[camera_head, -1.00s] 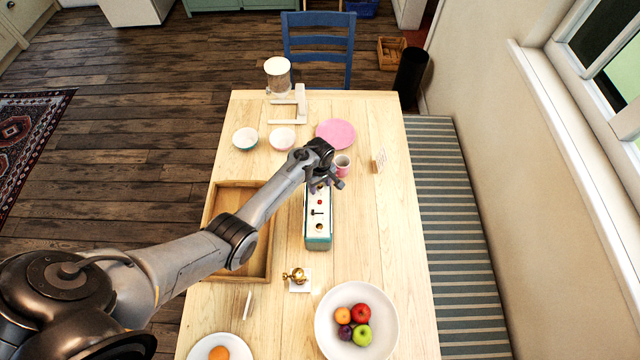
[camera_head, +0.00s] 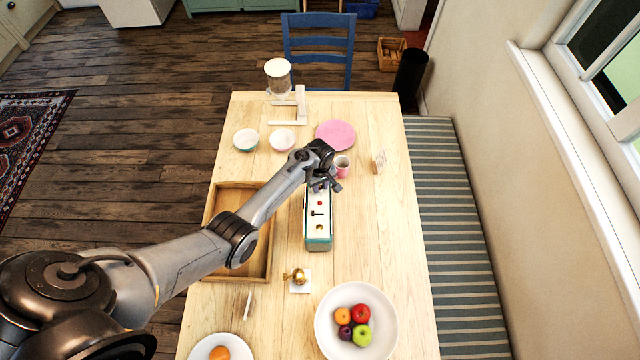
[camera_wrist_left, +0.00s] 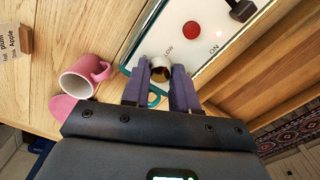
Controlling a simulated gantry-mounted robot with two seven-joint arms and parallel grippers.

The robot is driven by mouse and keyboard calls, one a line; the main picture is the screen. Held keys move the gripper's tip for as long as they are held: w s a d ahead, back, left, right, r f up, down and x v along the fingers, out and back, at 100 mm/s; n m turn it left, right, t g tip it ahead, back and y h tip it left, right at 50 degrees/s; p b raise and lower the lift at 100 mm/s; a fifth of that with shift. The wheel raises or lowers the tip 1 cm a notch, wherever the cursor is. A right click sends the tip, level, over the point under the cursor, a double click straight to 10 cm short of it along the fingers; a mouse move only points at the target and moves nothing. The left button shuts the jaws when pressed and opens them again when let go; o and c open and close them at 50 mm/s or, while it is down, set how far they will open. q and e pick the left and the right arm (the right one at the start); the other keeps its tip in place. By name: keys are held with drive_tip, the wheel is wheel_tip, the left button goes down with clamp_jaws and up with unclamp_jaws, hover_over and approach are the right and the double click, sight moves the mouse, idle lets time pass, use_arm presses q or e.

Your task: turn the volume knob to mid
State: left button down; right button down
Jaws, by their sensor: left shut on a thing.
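The radio-like panel box (camera_head: 318,215) is teal with a white top and stands on the table, its top carrying a red button (camera_head: 320,203) and a dark lever. In the left wrist view its white face (camera_wrist_left: 222,45) has the red button (camera_wrist_left: 192,28) and printed words "LOW" and "ON". The volume knob (camera_wrist_left: 160,72) is a small round knob near the end of that face. My left gripper (camera_wrist_left: 164,66) is shut on the knob, one purple finger on each side. In the head view my left gripper (camera_head: 323,186) hides the knob. My right gripper is not in view.
A wooden tray (camera_head: 212,207) lies left of the box, under my forearm. A brass bell-like object (camera_head: 297,277) and a fruit bowl (camera_head: 326,320) are nearer. The table right of the box is clear.

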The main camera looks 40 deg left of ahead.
use_arm(q)
drive_tip(key=m+p, duration=0.1)
drive_tip(key=m, duration=0.2)
drive_tip(key=shift+r, duration=0.1)
drive_tip(key=m+p, duration=0.1)
drive_tip(key=m, duration=0.6)
drive_tip(key=shift+m+p, duration=0.3)
drive_tip(key=shift+p, duration=0.05)
drive_tip(key=shift+m, duration=1.9)
drive_tip(key=c, duration=0.9)
unclamp_jaws()
drive_tip(key=shift+o, duration=0.2)
